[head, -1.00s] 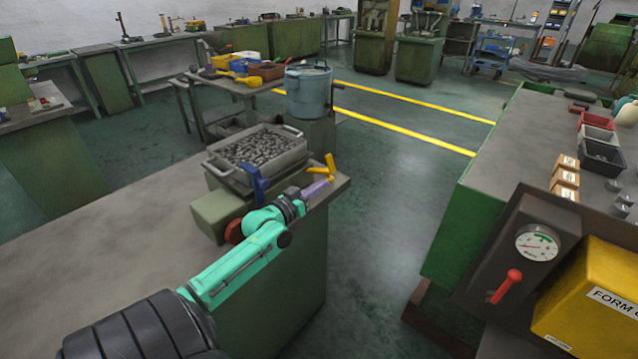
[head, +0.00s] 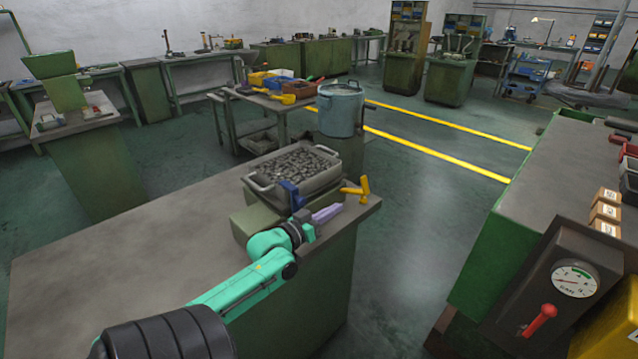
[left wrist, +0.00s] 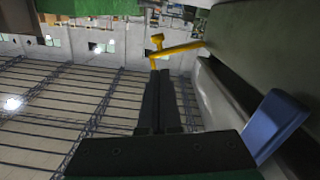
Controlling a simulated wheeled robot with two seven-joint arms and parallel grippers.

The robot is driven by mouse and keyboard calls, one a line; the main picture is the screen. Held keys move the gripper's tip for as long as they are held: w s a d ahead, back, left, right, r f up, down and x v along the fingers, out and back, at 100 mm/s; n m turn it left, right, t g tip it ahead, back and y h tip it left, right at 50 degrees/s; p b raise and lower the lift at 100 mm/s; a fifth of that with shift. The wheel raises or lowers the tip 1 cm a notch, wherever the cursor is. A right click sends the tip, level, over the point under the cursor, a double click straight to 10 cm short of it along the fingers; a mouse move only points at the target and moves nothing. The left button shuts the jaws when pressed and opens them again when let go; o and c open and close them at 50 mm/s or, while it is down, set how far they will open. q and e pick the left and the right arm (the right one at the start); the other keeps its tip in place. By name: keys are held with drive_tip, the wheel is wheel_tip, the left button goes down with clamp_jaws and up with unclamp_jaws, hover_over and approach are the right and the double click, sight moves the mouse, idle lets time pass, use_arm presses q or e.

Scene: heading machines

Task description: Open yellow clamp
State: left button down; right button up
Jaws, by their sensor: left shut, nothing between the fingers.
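The yellow clamp (head: 364,187) stands at the right end of the bench, beside the tray of metal parts. It has a bar reaching sideways and a short upright part. In the left wrist view the yellow clamp (left wrist: 180,49) is just beyond my fingertips. My left gripper (head: 338,209), with purple-looking fingers, is shut and empty, a little left of and nearer than the clamp. In the left wrist view its dark fingers (left wrist: 160,75) lie together, with a small gap visible to the clamp. My right gripper is not in view.
A blue clamp (head: 292,196) sits at the tray's near side, close to my left wrist; it also shows in the left wrist view (left wrist: 276,122). The metal tray (head: 322,178) holds many small parts. A blue-grey pot (head: 341,110) stands behind. Floor right of the bench is clear.

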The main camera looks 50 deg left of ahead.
use_arm(q)
drive_tip(key=s, duration=0.5)
drive_tip(key=shift+r+b, duration=0.15)
drive_tip(key=shift+b, duration=0.15)
